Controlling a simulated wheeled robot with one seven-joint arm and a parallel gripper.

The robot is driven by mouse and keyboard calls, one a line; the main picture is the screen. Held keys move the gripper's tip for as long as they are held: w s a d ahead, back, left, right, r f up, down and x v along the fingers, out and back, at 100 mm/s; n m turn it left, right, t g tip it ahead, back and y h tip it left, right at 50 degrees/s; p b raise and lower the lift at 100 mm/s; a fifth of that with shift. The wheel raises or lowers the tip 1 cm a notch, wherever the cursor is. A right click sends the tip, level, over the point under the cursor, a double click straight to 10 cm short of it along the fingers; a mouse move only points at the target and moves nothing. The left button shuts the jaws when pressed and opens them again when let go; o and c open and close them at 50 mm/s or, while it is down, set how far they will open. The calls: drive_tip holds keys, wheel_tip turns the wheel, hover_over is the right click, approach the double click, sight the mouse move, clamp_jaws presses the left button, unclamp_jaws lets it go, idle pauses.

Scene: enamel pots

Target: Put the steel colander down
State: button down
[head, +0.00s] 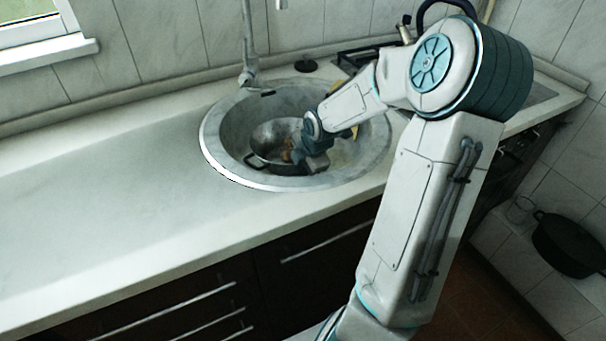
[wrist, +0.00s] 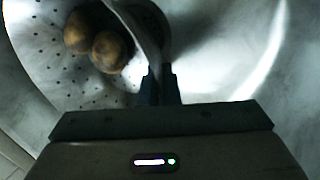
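The steel colander (head: 270,133) is inside the round sink (head: 215,140), with a dark handle showing at its left. In the wrist view the colander (wrist: 40,50) has a wall full of small holes and holds two brown, potato-like things (wrist: 98,45). My gripper (head: 297,153) reaches down into the sink at the colander's right side. In the wrist view its fingers (wrist: 158,82) are close together on the colander's rim, with the wall between them. My wrist hides part of the colander. I cannot tell whether its base touches the sink floor.
A tap (head: 248,55) rises behind the sink. A hob (head: 360,55) with a kettle-like thing is at the back right. The counter (head: 110,215) left of the sink is clear. A black pot (head: 570,245) stands on a low shelf at right.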

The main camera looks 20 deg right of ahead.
wheel_tip(320, 180, down, 2)
drive_tip(key=shift+f+b, duration=0.25)
drive_tip(key=shift+b, duration=0.1)
drive_tip(key=shift+r, duration=0.1)
drive_tip(key=c, duration=1.7)
unclamp_jaws()
drive_tip(key=p+v, duration=0.7)
drive_tip(key=v, duration=0.5)
